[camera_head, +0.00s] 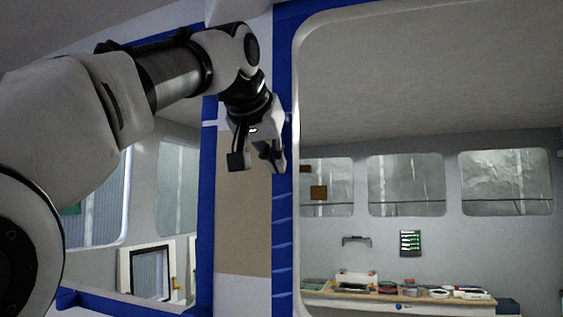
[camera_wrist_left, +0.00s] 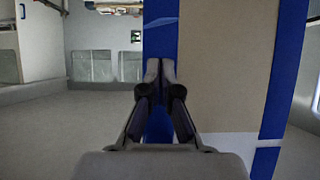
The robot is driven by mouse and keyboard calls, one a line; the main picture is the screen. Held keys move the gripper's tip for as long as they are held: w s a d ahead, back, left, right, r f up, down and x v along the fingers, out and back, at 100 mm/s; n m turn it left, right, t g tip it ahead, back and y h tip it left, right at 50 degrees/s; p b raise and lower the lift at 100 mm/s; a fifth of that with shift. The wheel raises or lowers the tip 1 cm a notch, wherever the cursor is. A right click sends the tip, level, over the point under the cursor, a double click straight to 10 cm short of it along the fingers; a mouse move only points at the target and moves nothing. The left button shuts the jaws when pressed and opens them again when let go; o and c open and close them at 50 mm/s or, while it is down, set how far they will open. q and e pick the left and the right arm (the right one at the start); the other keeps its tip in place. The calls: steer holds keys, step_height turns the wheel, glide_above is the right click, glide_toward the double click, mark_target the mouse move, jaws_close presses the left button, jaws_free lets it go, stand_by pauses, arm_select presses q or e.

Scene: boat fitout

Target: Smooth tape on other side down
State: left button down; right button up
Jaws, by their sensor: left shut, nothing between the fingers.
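Blue tape (camera_head: 283,235) runs down the left edge of the large window opening, with several lighter slanted marks along it. Another blue tape strip (camera_head: 205,200) borders the opening to the left, with a tan panel (camera_head: 243,220) between the two. My left gripper (camera_head: 272,160) is at the right-hand strip, its fingers pointing at it. In the left wrist view the shut, empty fingers (camera_wrist_left: 160,68) lie over the blue strip (camera_wrist_left: 160,20); whether they touch it I cannot tell. A second blue strip (camera_wrist_left: 284,70) shows beyond the tan panel (camera_wrist_left: 222,70). My right gripper is out of view.
Through the large opening a workbench (camera_head: 400,298) holds tools and rolls. A dark panel with green items (camera_head: 410,243) hangs on the wall above it, below several windows (camera_head: 405,185). A black-framed opening (camera_head: 150,272) shows at lower left.

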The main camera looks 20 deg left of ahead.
mark_target(282, 244)
arm_select(q)
steer(key=shift+w+f+b, duration=0.15)
steer(key=shift+f+b, duration=0.85)
steer(key=shift+f, duration=0.6)
steer(key=shift+f+b, duration=1.15)
steer(key=shift+f, duration=0.45)
steer(key=shift+f+b, duration=1.55)
steer(key=shift+f, duration=0.1)
step_height(282, 244, down, 3)
steer(key=b, duration=0.3)
steer(key=shift+f, duration=0.15)
